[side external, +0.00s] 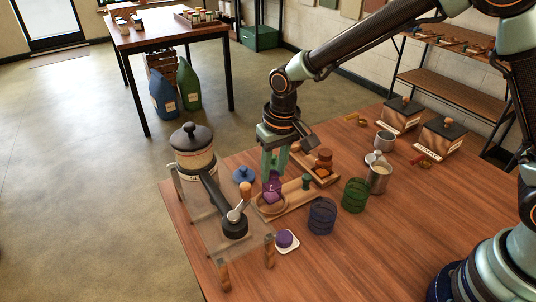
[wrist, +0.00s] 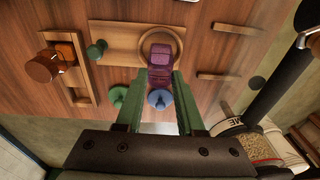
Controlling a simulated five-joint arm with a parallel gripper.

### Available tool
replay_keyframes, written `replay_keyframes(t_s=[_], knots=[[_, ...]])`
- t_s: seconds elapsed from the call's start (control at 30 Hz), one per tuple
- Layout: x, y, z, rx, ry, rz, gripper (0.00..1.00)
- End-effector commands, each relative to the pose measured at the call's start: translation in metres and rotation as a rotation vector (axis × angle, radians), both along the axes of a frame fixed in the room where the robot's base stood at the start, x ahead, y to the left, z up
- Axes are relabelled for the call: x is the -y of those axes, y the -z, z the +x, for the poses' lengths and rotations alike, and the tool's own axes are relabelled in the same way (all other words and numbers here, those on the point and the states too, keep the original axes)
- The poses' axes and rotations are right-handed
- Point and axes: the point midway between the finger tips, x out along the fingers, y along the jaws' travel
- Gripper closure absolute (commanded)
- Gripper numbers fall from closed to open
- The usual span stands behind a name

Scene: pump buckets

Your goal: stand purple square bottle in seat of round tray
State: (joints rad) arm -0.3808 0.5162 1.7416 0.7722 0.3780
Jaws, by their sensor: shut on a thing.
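My gripper (side external: 272,172) points down with its green fingers shut on the purple square bottle (side external: 272,188). In the wrist view, the bottle (wrist: 160,64) sits between the fingertips (wrist: 160,80) and overlaps the round ring. The round tray (side external: 259,206) is a wooden ring-shaped seat at the left end of a wooden board. The ring also shows in the wrist view (wrist: 179,42). The bottle is roughly upright at the seat, with its lower end over or inside the ring. I cannot tell whether its base touches the seat floor.
A green piece (side external: 306,182) stands on the board. A blue knobbed lid (side external: 243,174) lies left of the seat. A grinder (side external: 193,150) stands close on the left. A purple piece (side external: 285,239) on a white dish, a dark blue basket (side external: 321,216) and a green basket (side external: 355,194) are nearby.

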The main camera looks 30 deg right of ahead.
Motion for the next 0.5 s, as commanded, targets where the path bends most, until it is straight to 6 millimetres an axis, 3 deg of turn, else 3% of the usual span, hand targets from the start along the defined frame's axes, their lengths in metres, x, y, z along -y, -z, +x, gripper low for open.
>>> replay_keyframes(t_s=[0.5], knots=[[0.0,0.013,0.0,-0.001,0.0,0.0,1.0]])
